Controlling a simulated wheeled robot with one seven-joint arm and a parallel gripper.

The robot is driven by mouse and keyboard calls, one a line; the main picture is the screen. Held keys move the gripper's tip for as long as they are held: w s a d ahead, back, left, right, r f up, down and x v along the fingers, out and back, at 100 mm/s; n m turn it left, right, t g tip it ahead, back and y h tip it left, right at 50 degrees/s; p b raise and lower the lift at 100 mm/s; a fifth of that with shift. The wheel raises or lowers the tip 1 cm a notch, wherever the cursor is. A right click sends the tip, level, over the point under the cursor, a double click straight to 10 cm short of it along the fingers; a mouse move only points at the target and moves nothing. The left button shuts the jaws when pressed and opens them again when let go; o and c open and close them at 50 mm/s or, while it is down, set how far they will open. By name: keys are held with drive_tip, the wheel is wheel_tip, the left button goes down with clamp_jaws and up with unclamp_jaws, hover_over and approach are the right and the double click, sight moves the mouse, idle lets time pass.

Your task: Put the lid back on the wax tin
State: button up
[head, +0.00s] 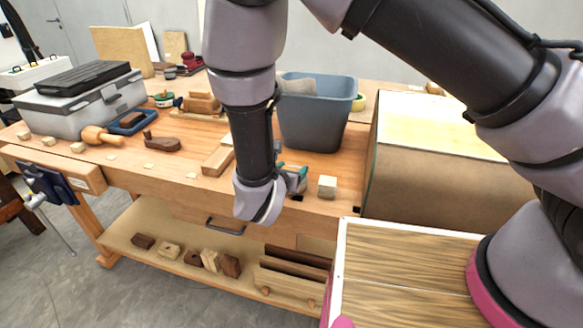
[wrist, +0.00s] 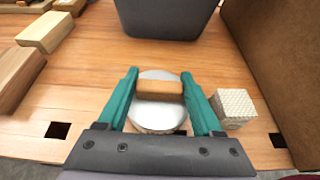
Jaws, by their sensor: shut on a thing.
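My gripper (wrist: 160,78) has teal fingers, which show partly in the head view (head: 291,172) near the front edge of the bench. The fingers are closed against the ends of a brown wooden bar (wrist: 160,90). The bar sits on top of a pale round disc (wrist: 158,117), which looks like the lid with its handle. The disc lies below and between the fingers. I cannot tell whether the wax tin is under it or whether it touches the bench. In the head view my arm hides most of this spot.
A small round green container (head: 164,100) stands at the back left.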

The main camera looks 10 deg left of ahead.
drive_tip(key=shift+f, duration=0.2)
drive_tip(key=o, duration=1.4)
drive_tip(key=shift+c, duration=0.2)
drive_tip(key=shift+r, duration=3.5)
drive_tip(key=shift+s, duration=0.1)
